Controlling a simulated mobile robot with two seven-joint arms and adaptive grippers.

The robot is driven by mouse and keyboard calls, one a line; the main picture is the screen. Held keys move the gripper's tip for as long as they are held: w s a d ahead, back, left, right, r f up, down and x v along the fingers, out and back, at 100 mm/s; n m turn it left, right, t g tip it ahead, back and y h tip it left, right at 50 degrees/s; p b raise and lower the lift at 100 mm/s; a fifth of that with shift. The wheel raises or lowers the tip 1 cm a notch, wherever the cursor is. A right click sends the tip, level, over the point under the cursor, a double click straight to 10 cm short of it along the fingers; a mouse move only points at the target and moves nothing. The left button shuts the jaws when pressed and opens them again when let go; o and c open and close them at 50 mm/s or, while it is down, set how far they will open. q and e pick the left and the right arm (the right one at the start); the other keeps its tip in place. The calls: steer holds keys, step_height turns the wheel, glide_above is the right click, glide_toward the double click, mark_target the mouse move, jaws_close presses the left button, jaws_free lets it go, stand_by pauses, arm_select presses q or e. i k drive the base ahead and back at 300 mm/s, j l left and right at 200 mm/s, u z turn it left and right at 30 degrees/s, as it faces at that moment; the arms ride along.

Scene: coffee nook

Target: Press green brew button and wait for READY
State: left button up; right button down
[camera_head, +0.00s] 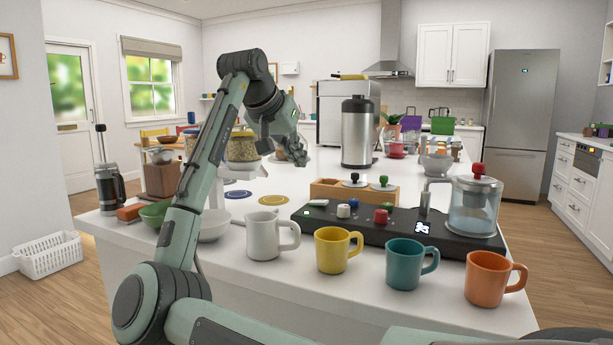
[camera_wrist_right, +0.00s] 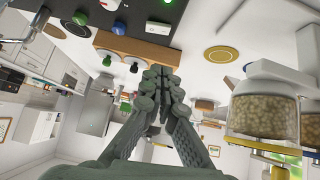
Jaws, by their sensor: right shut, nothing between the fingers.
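The black brewing console (camera_head: 457,240) lies across the counter behind the mugs, with a clear glass jug (camera_head: 470,212) at its right end. In the head view the red knob (camera_head: 381,216) largely hides the green button. A small lit display (camera_head: 422,227) shows a white pattern; I cannot read READY on it. My right gripper (camera_head: 300,158) is shut and empty, raised above the counter left of the console and apart from the button. My left gripper is not in view.
A wooden box (camera_head: 324,188) with round-knobbed lids stands behind the console. Mugs line the front edge: white (camera_head: 264,240), yellow (camera_head: 331,254), teal (camera_head: 403,268) and orange (camera_head: 486,278). A steel dispenser (camera_head: 357,135) stands farther back. A jar of beans (camera_wrist_right: 262,105) is close to the gripper.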

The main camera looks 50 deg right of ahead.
mark_target(388, 206)
steer(key=k+j, duration=0.1)
steer(key=j, duration=0.85)
steer(key=k+j, duration=0.15)
steer(key=j, duration=0.35)
